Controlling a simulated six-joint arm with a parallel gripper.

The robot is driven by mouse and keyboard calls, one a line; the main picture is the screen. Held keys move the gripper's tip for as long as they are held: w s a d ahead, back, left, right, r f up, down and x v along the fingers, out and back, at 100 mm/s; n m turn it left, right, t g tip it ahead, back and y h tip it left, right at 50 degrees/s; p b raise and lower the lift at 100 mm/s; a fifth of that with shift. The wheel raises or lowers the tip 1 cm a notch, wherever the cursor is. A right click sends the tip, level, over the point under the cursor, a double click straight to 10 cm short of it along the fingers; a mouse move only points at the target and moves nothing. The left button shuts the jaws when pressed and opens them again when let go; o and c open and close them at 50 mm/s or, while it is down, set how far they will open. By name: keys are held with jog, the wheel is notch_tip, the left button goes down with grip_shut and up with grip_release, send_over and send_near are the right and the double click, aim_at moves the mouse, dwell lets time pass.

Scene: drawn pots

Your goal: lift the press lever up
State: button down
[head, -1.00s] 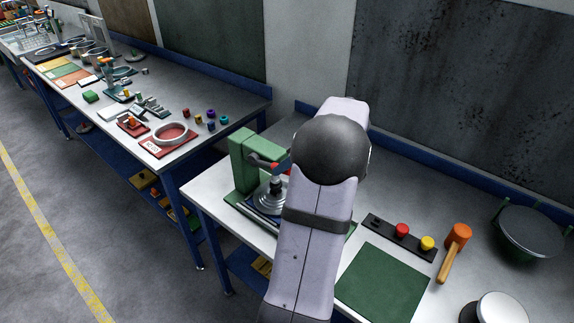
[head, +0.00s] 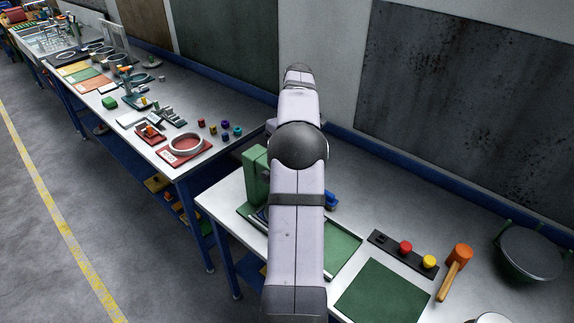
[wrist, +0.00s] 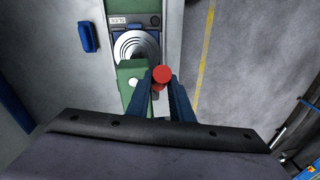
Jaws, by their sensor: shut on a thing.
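The green press (head: 256,180) stands at the left end of the near bench, partly behind my arm. In the wrist view the top of the press (wrist: 132,88) shows at centre, with the round silver stepped plate (wrist: 135,46) beyond it. The red knob of the press lever (wrist: 162,74) lies between the blue fingertips of my gripper (wrist: 162,84), which is shut on it. The rest of the lever is mostly hidden. In the head view my arm hides the gripper and the knob.
A blue block (head: 331,199) lies right of the press. A black strip with red and yellow buttons (head: 404,249), a green mat (head: 383,295), an orange mallet (head: 455,268) and a dark round pan (head: 530,243) are further right. Another cluttered bench (head: 160,105) stands left.

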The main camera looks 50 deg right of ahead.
jog(key=shift+w+r+g, duration=0.25)
jog(key=shift+w+g, duration=0.05)
dwell(0.4)
jog(key=c, duration=1.6)
grip_release()
jog(key=shift+o, duration=0.2)
jog(key=shift+s+d+r, duration=0.1)
jog(key=shift+d+r, duration=0.1)
jog(key=shift+r, duration=1.6)
jog(key=shift+s+d+r, duration=0.1)
jog(key=shift+d+r, duration=0.1)
jog(key=shift+r, duration=1.55)
